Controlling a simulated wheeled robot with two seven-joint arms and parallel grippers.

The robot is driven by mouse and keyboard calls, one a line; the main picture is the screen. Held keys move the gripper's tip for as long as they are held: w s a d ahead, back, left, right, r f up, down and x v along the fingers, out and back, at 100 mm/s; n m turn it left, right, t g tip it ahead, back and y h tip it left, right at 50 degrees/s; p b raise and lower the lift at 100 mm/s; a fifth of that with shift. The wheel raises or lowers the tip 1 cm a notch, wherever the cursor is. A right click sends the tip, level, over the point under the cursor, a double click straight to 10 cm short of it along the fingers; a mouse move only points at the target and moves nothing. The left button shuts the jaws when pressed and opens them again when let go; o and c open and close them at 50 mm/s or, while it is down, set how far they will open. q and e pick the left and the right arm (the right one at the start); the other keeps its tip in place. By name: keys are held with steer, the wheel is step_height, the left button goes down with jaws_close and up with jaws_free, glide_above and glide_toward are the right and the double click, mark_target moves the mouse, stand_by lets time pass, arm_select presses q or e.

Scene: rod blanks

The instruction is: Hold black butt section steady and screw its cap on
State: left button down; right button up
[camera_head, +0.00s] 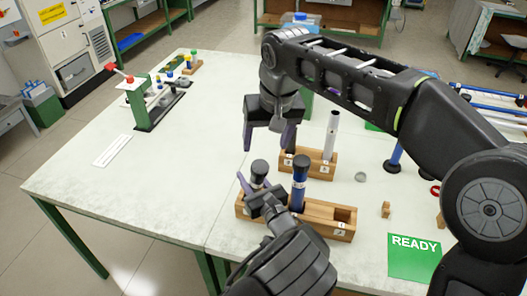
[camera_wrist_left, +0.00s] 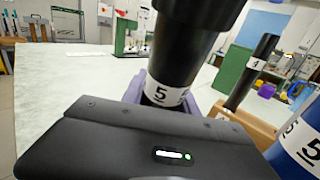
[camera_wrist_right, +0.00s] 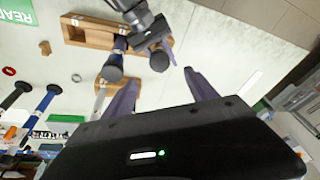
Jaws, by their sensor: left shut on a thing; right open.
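The black butt section, labelled 5 (camera_wrist_left: 175,65), stands upright in the front wooden block (camera_head: 318,222). Its wider black top (camera_head: 259,167) appears to be the cap resting on it; I cannot tell how tightly it is seated. My left gripper (camera_head: 256,186) is shut around the section below this top. My right gripper (camera_head: 268,135) is open and empty, above and behind the section. In the right wrist view its two purple fingers (camera_wrist_right: 163,92) are spread, and the black top (camera_wrist_right: 159,62) shows beyond them, apart from the fingers.
A blue rod with a dark top (camera_head: 299,180) stands in the same block, close to my left gripper. A second block (camera_head: 318,168) behind holds a pale rod (camera_head: 331,136) and a black rod labelled 4 (camera_wrist_left: 252,72). A green READY mat (camera_head: 414,259) lies right. The table's left side is mostly clear.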

mark_target(259, 190)
steer(key=shift+s+d+r, duration=0.1)
steer(key=shift+s+r, duration=0.1)
steer(key=shift+r, duration=0.45)
arm_select(q)
steer(key=c, duration=0.9)
jaws_free()
steer(key=b+v, duration=0.2)
steer(key=v, duration=0.6)
steer(key=shift+w, duration=0.1)
arm_select(e)
step_height(259, 190, down, 2)
steer(key=shift+f, duration=0.15)
